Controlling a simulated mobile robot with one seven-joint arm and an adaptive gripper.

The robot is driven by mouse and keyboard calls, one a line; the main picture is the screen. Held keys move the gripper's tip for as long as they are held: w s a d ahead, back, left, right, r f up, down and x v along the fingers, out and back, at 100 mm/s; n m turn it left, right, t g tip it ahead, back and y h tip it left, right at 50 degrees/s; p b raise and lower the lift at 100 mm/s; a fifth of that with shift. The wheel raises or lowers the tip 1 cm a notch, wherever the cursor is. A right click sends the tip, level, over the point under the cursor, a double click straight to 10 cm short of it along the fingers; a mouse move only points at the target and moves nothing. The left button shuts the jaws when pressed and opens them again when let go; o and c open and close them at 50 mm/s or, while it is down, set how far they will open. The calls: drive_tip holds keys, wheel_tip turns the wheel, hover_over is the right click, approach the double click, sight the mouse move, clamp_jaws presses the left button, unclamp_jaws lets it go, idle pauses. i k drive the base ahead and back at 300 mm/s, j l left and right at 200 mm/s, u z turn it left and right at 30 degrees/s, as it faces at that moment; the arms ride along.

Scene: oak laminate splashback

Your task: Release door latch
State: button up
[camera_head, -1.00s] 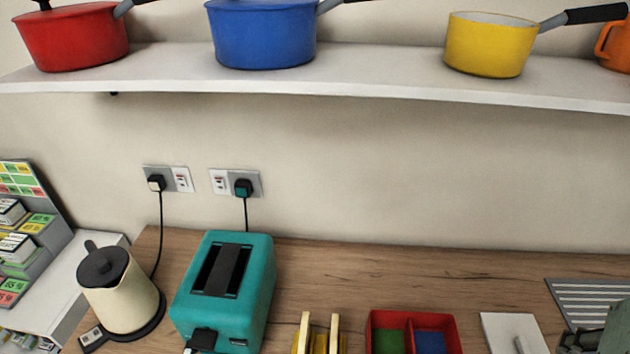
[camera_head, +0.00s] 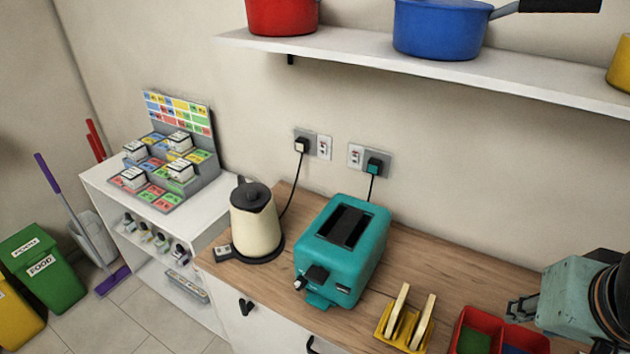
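I see no door latch that I can identify in this view. Below the counter are white cabinet fronts with a dark handle (camera_head: 246,306) and a second dark handle (camera_head: 313,346), partly cut off at the bottom edge. My gripper (camera_head: 512,308) is at the right edge, above the counter near the red divided tray (camera_head: 466,322). Its fingers are small and seen from the side, so I cannot tell whether they are open or shut. I see nothing held in it.
A cream kettle (camera_head: 255,226), teal toaster (camera_head: 342,250) and yellow rack (camera_head: 385,325) stand on the wooden counter (camera_head: 420,262). A shelf (camera_head: 450,72) with pots hangs above. A white shelf unit (camera_head: 105,185), mop (camera_head: 62,195) and green bin (camera_head: 40,268) are left, with floor (camera_head: 105,325) between.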

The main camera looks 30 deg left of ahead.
sight(245, 309)
drive_tip(key=j+u, duration=0.1)
drive_tip(key=u, duration=1.9)
drive_tip(key=j+z, duration=0.3)
drive_tip(key=j, duration=0.2)
drive_tip(key=j+z, duration=0.35)
drive_tip(key=j, duration=0.15)
drive_tip(key=i+l+z, duration=0.25)
drive_tip(key=l, duration=0.15)
drive_tip(key=k+j, duration=0.1)
drive_tip(key=j, duration=0.45)
drive_tip(key=k+z, duration=0.05)
